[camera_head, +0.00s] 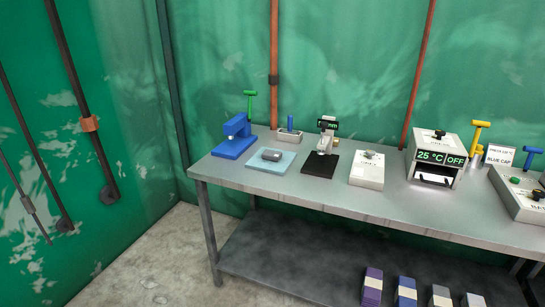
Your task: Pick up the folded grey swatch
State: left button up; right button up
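I cannot tell for sure which is the folded grey swatch. A purple stack (373,286) and a blue stack (406,290) stand to the left. Neither of my grippers is in view.
A grey metal table (330,192) with a lower shelf (285,268) stands along the green wall. On it are a blue device (235,138), a pale blue mat (262,166) with a grey cylinder (271,155), a scale (322,150) and a white box reading 25 °C OFF (436,157). Floor at left is clear.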

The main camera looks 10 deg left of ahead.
aim_at(268, 154)
jog(key=i+j+z, duration=0.1)
jog(key=i+j, duration=0.15)
jog(key=j, duration=0.15)
jog(key=i+j+z, duration=0.1)
jog(key=j, duration=0.25)
jog(key=i+j+z, duration=0.1)
jog(key=i+j, duration=0.25)
jog(key=j, duration=0.1)
